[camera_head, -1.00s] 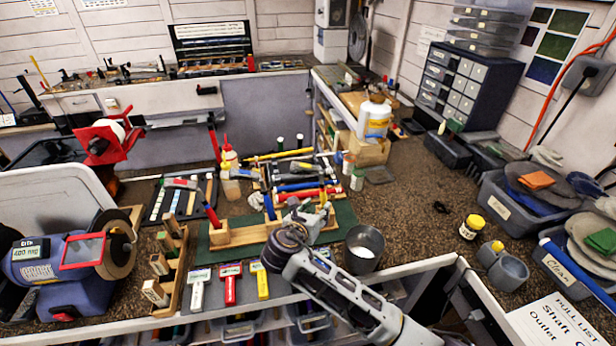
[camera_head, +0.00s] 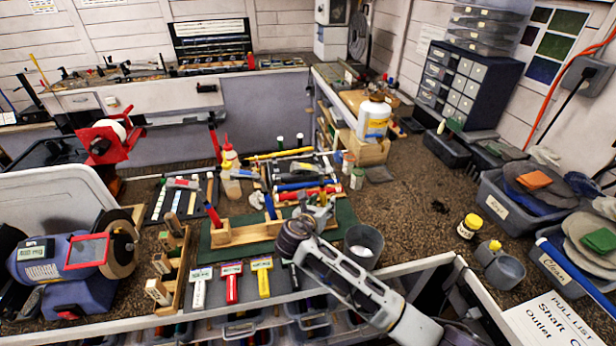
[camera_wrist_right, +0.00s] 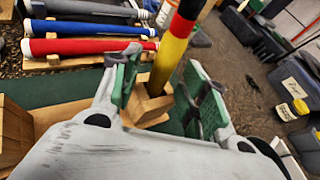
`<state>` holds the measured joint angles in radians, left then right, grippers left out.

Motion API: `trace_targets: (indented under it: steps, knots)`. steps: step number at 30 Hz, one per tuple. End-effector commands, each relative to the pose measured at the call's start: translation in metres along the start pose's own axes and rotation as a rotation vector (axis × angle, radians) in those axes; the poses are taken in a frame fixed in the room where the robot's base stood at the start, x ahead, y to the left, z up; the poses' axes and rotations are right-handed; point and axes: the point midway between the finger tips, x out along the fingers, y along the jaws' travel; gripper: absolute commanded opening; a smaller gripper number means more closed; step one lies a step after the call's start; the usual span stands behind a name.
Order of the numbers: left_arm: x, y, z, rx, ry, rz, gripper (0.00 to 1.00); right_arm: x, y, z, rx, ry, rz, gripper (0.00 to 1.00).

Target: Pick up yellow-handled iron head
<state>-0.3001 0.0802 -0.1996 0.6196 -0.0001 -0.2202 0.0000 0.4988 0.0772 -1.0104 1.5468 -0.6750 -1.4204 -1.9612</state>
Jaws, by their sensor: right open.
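My right gripper (camera_head: 322,208) is above the green mat (camera_head: 342,212) near the front of the bench. In the right wrist view the gripper (camera_wrist_right: 165,92) is open, with green pads on its fingers. A yellow shaft with red and black bands (camera_wrist_right: 172,55) rises from a wooden block (camera_wrist_right: 150,105) and shows between the fingers; I cannot tell whether it touches them. No iron head can be made out on it. In the head view a flat yellow-handled piece (camera_head: 262,279) lies at the front edge beside red and white ones. My left gripper is not in view.
Blue and red grips (camera_wrist_right: 88,46) lie on a rack left of the fingers. A grey cup (camera_head: 362,246) stands close to the right of my gripper.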

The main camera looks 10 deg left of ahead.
Motion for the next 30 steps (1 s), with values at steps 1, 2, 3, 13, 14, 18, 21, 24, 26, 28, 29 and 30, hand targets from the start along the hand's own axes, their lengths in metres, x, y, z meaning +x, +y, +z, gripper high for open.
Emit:
trace_targets:
  steps: [1,2,3,13,14,18,21,24,26,28,29,30]
  knots:
    - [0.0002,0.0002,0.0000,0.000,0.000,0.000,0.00,-0.0001,0.0001,0.0000,0.000,0.000,0.000,0.44]
    - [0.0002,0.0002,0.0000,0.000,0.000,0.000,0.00,-0.0001,0.0001,0.0000,0.000,0.000,0.000,0.44]
    - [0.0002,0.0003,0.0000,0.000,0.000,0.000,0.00,-0.0002,0.0001,0.0000,0.000,0.000,0.000,0.44]
    - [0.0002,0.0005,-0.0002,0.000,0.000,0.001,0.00,-0.0004,0.0002,-0.0001,0.000,0.000,0.000,0.25]
    - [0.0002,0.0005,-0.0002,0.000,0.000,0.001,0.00,-0.0004,0.0002,-0.0001,0.000,0.000,0.000,0.21]
    - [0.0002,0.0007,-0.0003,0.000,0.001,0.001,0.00,-0.0004,0.0002,-0.0001,0.000,0.000,0.000,0.03]
    - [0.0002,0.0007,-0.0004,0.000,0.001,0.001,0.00,-0.0004,0.0002,-0.0001,0.000,0.000,0.000,0.00]
    - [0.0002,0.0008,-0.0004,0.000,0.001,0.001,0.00,-0.0006,0.0003,0.0009,0.001,-0.002,0.001,0.00]
    - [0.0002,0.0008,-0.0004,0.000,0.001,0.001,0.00,-0.0006,0.0003,0.0009,0.001,-0.002,0.001,0.00]
    - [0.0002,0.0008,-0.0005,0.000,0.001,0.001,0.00,-0.0006,0.0003,0.0010,0.001,-0.002,0.001,0.00]
    - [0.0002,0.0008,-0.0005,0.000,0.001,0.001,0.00,-0.0007,0.0003,0.0013,0.001,-0.002,0.001,0.00]
    - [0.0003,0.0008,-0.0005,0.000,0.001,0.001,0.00,-0.0009,0.0002,0.0019,0.002,-0.002,0.001,0.00]
